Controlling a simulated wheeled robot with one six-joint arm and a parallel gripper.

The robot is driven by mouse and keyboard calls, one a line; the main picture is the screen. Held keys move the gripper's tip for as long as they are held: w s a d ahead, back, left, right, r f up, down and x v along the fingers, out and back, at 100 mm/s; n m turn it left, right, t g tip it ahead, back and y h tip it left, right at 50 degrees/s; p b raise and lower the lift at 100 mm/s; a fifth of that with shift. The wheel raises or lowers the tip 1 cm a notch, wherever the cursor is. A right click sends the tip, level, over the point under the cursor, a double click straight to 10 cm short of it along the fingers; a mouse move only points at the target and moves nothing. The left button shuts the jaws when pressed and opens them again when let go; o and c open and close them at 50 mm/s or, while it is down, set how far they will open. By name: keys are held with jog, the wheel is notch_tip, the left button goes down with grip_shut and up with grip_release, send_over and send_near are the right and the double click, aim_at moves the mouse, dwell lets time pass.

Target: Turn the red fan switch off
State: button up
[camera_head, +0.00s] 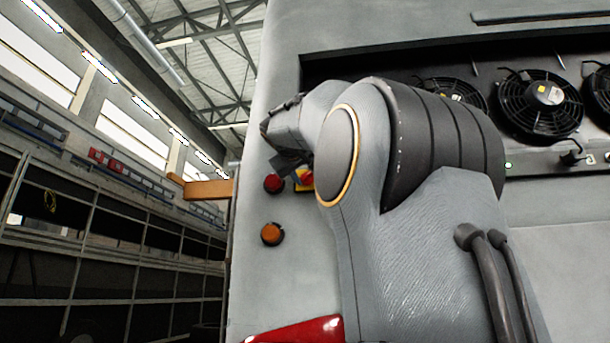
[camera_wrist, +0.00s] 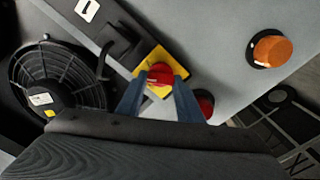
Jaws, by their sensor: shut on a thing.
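The red fan switch (camera_wrist: 160,73) is a red rotary knob on a square yellow plate (camera_wrist: 150,58) on the grey panel. In the wrist view the two blue-grey fingers of my gripper (camera_wrist: 161,80) stand on either side of the knob and are shut on it. In the head view only part of the switch (camera_head: 305,178) shows; my arm hides the rest. My gripper (camera_head: 290,166) is up against the panel there, partly hidden and seen from the side. I cannot read the knob's exact angle.
A red round lamp or button (camera_head: 273,183) and an orange one (camera_head: 271,234) are beside and below the switch. Black fans (camera_head: 541,105) sit in a recess to the right. A dark rack (camera_head: 110,270) stands at left. Red trim (camera_head: 300,331) is below.

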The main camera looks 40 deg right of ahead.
jog(key=n, duration=0.5)
jog(key=shift+w+a+f+n+p, duration=0.1)
jog(key=shift+n+p, duration=0.2)
jog(key=n, duration=0.5)
jog(key=shift+f, duration=0.1)
dwell(0.3)
jog(key=o, duration=1.1)
jog(key=shift+a, duration=0.1)
jog(key=shift+b+v, duration=1.9)
jog(key=shift+v, duration=1.95)
jog(key=shift+f+n, duration=0.1)
jog(key=shift+n, duration=0.2)
